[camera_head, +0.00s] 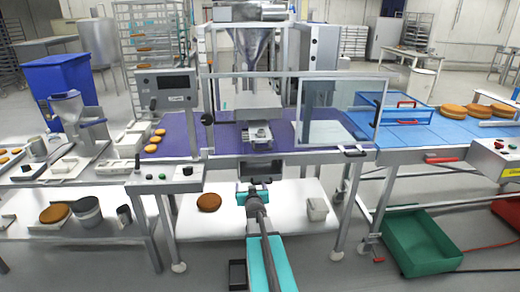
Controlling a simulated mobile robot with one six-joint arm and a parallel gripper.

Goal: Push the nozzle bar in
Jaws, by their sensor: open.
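Below the steel hopper (253,50), a pale metal block that looks like the nozzle bar (258,132) sits over the purple belt (185,135). It is small here, and I cannot tell how far in it sits. My gripper (252,186) is in front of the machine, lower than the belt and below the block, apart from it. The gripper is open, and I see nothing between its jaws.
A clear guard panel (342,112) stands right of the hopper, and a control box (167,90) stands left. The lower shelf (290,215) holds a brown round (209,202) and a white container (317,208). A green crate (420,243) lies on the floor at right.

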